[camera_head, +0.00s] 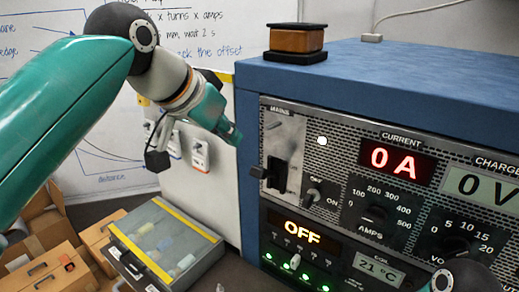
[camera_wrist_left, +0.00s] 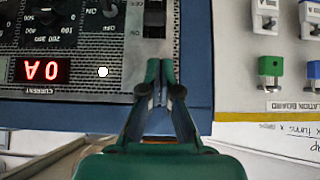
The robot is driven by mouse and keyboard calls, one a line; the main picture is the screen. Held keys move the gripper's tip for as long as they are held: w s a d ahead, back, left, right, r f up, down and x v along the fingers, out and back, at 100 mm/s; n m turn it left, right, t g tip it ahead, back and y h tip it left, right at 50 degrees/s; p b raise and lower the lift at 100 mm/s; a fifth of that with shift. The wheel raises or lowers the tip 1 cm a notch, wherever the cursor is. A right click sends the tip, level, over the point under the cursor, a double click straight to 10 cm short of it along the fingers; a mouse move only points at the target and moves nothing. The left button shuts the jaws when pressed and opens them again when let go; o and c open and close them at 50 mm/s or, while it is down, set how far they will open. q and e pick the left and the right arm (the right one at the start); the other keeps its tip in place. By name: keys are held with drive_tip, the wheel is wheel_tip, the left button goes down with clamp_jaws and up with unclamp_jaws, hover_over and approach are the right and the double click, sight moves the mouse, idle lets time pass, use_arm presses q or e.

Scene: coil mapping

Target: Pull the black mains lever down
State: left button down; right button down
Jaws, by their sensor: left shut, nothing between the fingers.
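The black mains lever (camera_head: 278,175) sits in a pale upright plate under the MAINS label, at the left of the blue cabinet's front panel. Its dark handle sticks out to the left in the head view. In the left wrist view, which is upside down, the black lever part (camera_wrist_left: 155,18) shows at the top, beyond the fingertips. My left gripper (camera_head: 234,136) is shut and empty, to the left of and a little above the lever handle, apart from it in the head view. Its closed fingers show in the left wrist view (camera_wrist_left: 160,66). My right gripper is out of view.
The blue cabinet (camera_head: 400,85) carries knobs, a red 0 A display (camera_head: 390,161) and an OFF display (camera_head: 299,231). A wooden block (camera_head: 298,40) stands on top. A grey case (camera_head: 160,245) and cardboard boxes (camera_head: 50,250) lie at lower left. Part of my right arm shows at bottom right.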

sight(267, 174)
use_arm(q)
drive_tip(key=x, duration=1)
drive_tip(key=shift+s+d, duration=0.1)
drive_tip(key=shift+d, duration=0.35)
